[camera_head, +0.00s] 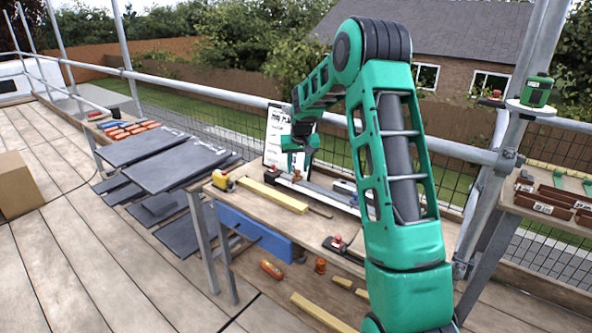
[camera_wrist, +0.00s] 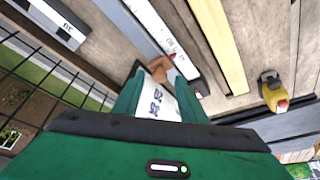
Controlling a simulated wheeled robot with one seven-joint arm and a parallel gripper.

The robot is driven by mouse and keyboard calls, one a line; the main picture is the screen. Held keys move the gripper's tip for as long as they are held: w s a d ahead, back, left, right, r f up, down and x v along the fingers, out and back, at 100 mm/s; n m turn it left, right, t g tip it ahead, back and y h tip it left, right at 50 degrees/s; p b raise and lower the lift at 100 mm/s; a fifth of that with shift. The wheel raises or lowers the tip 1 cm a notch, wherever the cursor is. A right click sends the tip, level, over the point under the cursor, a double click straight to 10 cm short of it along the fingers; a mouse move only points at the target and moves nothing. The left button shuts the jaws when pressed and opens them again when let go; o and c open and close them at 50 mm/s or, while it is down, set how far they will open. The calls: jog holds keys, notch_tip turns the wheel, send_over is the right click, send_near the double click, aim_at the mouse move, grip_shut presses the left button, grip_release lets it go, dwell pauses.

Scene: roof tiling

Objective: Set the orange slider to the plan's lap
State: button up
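The orange slider (camera_wrist: 159,68) shows in the wrist view as a small orange-brown piece at the end of a pale bar with printed marks (camera_wrist: 150,28). My gripper (camera_wrist: 159,80) points at it, with the fingers apart on either side of a white numbered strip (camera_wrist: 168,104). The slider lies near the fingertips; I cannot tell whether they touch it. The slider's exact reading is too small to make out. In the head view, my gripper (camera_head: 299,158) hangs over the back of the bench, in front of the white plan sheet (camera_head: 276,128), whose writing is unreadable here.
The wooden bench (camera_head: 262,215) carries a yellow tape measure (camera_head: 222,181) and a yellow batten (camera_head: 273,196). Dark slates (camera_head: 178,165) are stacked at left. Scaffold rails and mesh run behind the bench. A side table with brown boxes (camera_head: 555,200) stands at right.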

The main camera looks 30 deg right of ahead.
jog(key=shift+w+d+f, duration=0.1)
jog(key=shift+w+f, duration=0.05)
jog(key=shift+f, duration=0.3)
grip_shut()
jog(key=shift+s+d, duration=0.2)
jog(key=shift+s, duration=0.3)
jog(key=shift+s+d, duration=0.15)
jog(key=shift+s, duration=0.35)
grip_release()
jog(key=shift+r, duration=0.1)
jog(key=v, duration=1)
jog(key=shift+r, duration=0.25)
jog(key=shift+s+a, duration=0.1)
jog(key=shift+a, duration=0.05)
